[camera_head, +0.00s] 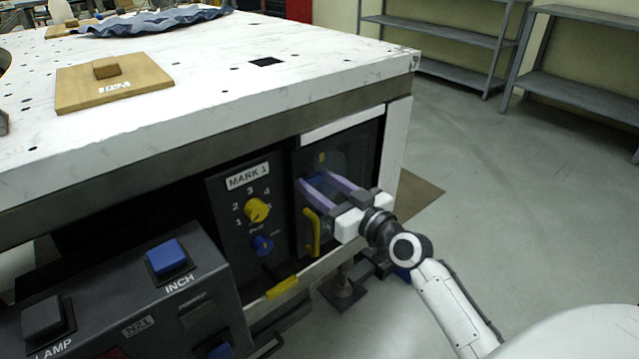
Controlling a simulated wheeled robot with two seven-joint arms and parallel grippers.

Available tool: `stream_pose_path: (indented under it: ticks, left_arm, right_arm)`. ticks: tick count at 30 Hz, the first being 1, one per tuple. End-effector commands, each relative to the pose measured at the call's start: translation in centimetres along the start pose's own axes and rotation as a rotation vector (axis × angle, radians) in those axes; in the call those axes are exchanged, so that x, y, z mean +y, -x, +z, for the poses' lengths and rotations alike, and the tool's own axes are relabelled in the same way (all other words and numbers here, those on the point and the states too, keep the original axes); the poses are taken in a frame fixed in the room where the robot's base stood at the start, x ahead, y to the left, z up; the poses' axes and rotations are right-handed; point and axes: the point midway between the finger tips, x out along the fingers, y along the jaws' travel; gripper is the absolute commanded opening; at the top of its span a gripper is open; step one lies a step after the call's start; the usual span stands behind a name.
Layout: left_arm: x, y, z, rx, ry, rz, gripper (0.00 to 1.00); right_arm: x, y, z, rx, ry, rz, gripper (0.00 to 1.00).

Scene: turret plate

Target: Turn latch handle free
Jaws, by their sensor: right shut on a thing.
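A dark cabinet door with a window (359,150) is set under the white table top. A yellow pull handle (312,232) stands on the door just below and left of the fingers. My left gripper is not in view.
A MARK 1 panel with a yellow dial (257,210) and a blue knob (262,245) is left of the door. A control box (130,292) with INCH and LAMP buttons stands at the lower left. A wooden plate (140,92) lies on the table. Open floor is at right.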

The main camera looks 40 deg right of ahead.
Motion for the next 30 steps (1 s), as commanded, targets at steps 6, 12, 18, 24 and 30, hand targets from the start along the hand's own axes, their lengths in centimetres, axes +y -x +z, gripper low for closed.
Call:
stream_pose_path:
  ticks: [6,12,18,24,30]
  left_arm:
    - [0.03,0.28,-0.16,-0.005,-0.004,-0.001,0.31]
    - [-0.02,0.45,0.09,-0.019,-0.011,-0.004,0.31]
    - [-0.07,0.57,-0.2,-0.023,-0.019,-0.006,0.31]
    - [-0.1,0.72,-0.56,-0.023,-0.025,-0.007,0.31]
    - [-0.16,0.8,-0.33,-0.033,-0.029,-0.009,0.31]
  right_arm:
    - [0.04,0.01,-0.08,-0.001,-0.113,0.0,0.21]
    - [0.1,0.02,-0.1,-0.001,-0.284,-0.001,0.21]
    - [0.22,0.02,-0.03,-0.002,-0.476,0.0,0.21]
    - [0.26,0.01,0.0,0.0,-0.666,0.0,0.21]
    - [0.35,0.01,0.09,0.0,-0.856,0.0,0.21]
